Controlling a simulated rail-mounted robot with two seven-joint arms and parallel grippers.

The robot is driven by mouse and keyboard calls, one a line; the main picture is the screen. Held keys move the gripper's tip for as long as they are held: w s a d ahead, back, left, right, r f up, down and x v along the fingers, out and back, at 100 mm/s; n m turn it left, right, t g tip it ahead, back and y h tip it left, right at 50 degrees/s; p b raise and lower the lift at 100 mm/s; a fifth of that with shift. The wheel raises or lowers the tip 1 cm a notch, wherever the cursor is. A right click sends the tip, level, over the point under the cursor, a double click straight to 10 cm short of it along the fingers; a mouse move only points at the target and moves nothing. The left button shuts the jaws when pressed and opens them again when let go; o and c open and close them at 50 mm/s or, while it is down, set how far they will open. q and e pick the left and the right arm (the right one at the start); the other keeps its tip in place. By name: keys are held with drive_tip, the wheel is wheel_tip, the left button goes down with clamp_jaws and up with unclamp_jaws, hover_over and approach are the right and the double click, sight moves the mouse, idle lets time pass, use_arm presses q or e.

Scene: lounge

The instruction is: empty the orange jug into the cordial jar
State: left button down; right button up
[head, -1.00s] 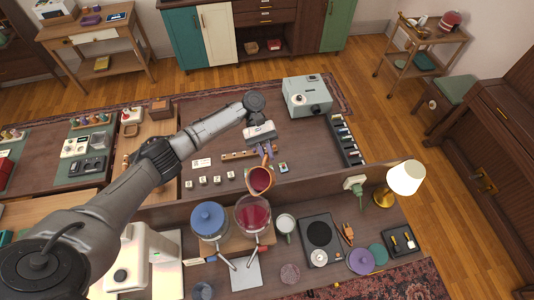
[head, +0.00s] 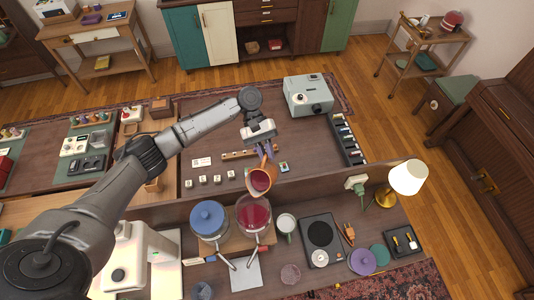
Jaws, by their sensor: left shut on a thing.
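My left gripper (head: 265,150) is shut on the orange jug (head: 271,176) and holds it up from behind. The jug is tilted, its mouth toward the front, with red liquid showing inside. Its mouth is just behind and above the open glass jar (head: 254,214), which holds red liquid and looks like the cordial jar. No stream between jug and jar can be made out. My right gripper is not in view.
A blue-lidded glass jar (head: 208,218) stands close to the left of the open jar. A white mug (head: 286,224) and a dark hotplate (head: 319,232) are to the right. A low wooden partition (head: 330,182) runs behind them.

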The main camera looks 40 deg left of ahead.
use_arm(q)
drive_tip(key=shift+s+r, duration=0.1)
drive_tip(key=shift+f+t+b, duration=0.25)
drive_tip(key=shift+t+b, duration=0.05)
drive_tip(key=shift+b, duration=0.25)
drive_tip(key=shift+s+d+f+m+t+y+b, duration=0.15)
drive_tip(key=shift+s+f+m+t+y+b, duration=0.15)
drive_tip(key=shift+f+b, duration=0.3)
drive_tip(key=shift+f+b, duration=0.2)
drive_tip(key=shift+b, duration=0.2)
drive_tip(key=shift+s+r+t+b, duration=0.2)
drive_tip(key=shift+r+t+b, duration=0.1)
drive_tip(key=shift+t+b, duration=0.15)
drive_tip(key=shift+d+r, duration=0.1)
drive_tip(key=shift+s+r+m+y+p, duration=0.1)
drive_tip(key=shift+r+m+y+p, duration=0.25)
drive_tip(key=shift+p, duration=0.7)
drive_tip(key=shift+f, duration=0.1)
